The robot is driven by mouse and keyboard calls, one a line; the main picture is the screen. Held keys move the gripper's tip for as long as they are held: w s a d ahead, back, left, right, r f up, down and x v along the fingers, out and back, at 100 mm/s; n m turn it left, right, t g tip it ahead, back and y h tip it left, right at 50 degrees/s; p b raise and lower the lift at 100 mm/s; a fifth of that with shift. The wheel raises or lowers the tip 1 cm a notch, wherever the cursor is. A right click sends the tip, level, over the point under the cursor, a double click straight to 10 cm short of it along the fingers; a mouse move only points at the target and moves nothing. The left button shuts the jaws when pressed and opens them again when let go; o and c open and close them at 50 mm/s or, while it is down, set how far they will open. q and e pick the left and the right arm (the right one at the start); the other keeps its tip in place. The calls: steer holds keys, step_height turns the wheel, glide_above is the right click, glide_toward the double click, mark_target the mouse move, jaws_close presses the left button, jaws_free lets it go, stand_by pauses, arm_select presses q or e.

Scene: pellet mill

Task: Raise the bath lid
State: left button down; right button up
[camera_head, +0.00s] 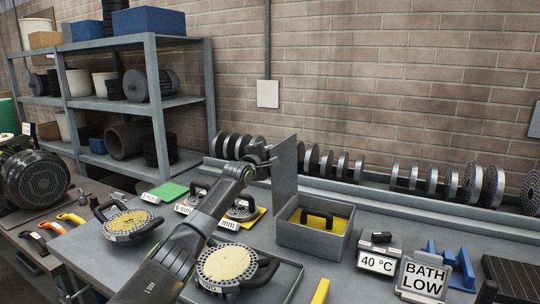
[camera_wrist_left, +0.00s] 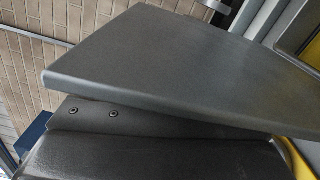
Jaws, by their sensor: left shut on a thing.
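The bath (camera_head: 312,241) is an open grey box on the bench, with yellow and a black handle showing inside. Its grey lid (camera_head: 286,172) stands about upright at the box's left side. My left gripper (camera_head: 266,163) is at the lid's upper left edge, shut on it. In the left wrist view the lid (camera_wrist_left: 180,70) is a large grey plate across the picture, right against my dark gripper (camera_wrist_left: 150,135); the fingertips are hidden there. My right gripper is not in view.
Round dies (camera_head: 227,265) with black handles lie left of the bath. A 40 °C sign (camera_head: 377,263) and a BATH LOW sign (camera_head: 424,278) stand right of it. A row of metal discs (camera_head: 430,181) lines the wall behind. A grey shelf (camera_head: 150,95) stands back left.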

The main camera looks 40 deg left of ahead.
arm_select(q)
steer(key=shift+r, duration=0.3)
steer(key=c, duration=1.3)
jaws_free()
steer(key=shift+o, duration=0.2)
steer(key=shift+f, duration=0.15)
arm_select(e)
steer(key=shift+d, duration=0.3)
arm_select(q)
steer(key=shift+s+d+f+b, duration=0.1)
steer(key=shift+s+b, duration=0.1)
steer(key=shift+s, duration=0.2)
steer(key=shift+s+d+f+b, duration=0.1)
steer(key=shift+s+b, duration=0.05)
steer(key=shift+s, duration=0.2)
steer(key=b+v, duration=0.9)
steer(key=v, duration=0.6)
steer(key=shift+s, duration=0.4)
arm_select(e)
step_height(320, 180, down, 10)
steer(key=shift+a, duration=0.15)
arm_select(q)
steer(key=shift+r, duration=0.2)
